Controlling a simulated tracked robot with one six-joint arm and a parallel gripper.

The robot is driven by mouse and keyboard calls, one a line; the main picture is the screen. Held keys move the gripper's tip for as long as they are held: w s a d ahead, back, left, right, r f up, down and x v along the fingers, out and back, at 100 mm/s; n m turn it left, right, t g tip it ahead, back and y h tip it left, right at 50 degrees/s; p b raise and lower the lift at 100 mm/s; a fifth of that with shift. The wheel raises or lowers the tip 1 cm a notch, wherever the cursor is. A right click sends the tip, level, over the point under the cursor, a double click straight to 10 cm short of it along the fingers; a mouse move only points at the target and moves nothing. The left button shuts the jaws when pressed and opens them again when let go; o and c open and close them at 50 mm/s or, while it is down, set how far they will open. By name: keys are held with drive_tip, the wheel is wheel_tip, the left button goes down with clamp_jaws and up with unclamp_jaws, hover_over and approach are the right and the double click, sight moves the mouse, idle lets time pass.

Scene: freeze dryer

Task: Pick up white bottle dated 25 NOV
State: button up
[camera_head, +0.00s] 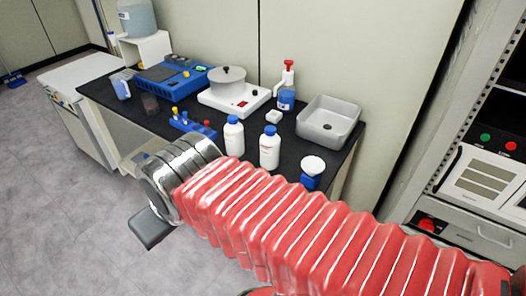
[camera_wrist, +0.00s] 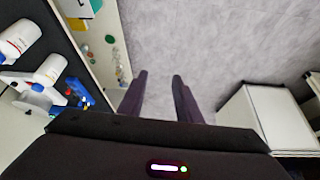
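Two white bottles with blue caps stand upright on the black benchtop in the head view, a left one (camera_head: 234,138) and a right one (camera_head: 269,150). Their labels are too small to read, so I cannot tell which is dated 25 NOV. Two white bottles also show at the left edge of the wrist view, an upper one (camera_wrist: 18,40) and a lower one (camera_wrist: 50,70). My gripper (camera_wrist: 160,76) is open and empty, its two dark fingers apart over the floor in front of the bench. It is clear of both bottles. Part of it is hidden behind my arm in the head view.
Equipment racks stand right. The floor (camera_head: 60,220) is free.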

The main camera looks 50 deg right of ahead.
drive_tip(key=shift+o, duration=1.4)
drive_tip(key=shift+w+d, duration=0.15)
drive_tip(key=shift+w, duration=0.05)
drive_tip(key=o, duration=0.8)
drive_tip(key=w+d+h, duration=0.1)
drive_tip(key=w+d, duration=0.1)
drive_tip(key=d, duration=0.1)
drive_tip(key=w+d+f+m+t+h, duration=0.1)
drive_tip(key=w+d, duration=0.2)
drive_tip(key=d, duration=0.1)
drive_tip(key=w+d+m+h, duration=0.1)
drive_tip(key=w+d, duration=0.1)
drive_tip(key=d, duration=0.2)
drive_tip(key=shift+w+d+f, duration=0.15)
drive_tip(key=shift+d, duration=0.1)
drive_tip(key=shift+c, duration=0.2)
drive_tip(key=shift+o, duration=0.9)
drive_tip(key=w+d+f+m+t+h, duration=0.1)
drive_tip(key=w+d+f+h, duration=0.1)
drive_tip(key=d, duration=1)
drive_tip(key=shift+w+m, duration=0.4)
drive_tip(key=shift+w, duration=0.35)
drive_tip(key=m+t+h, duration=0.2)
drive_tip(key=t, duration=0.2)
approach(270, 147)
drive_tip(key=w+d, duration=0.2)
drive_tip(key=d, duration=0.1)
drive_tip(key=shift+w, duration=0.25)
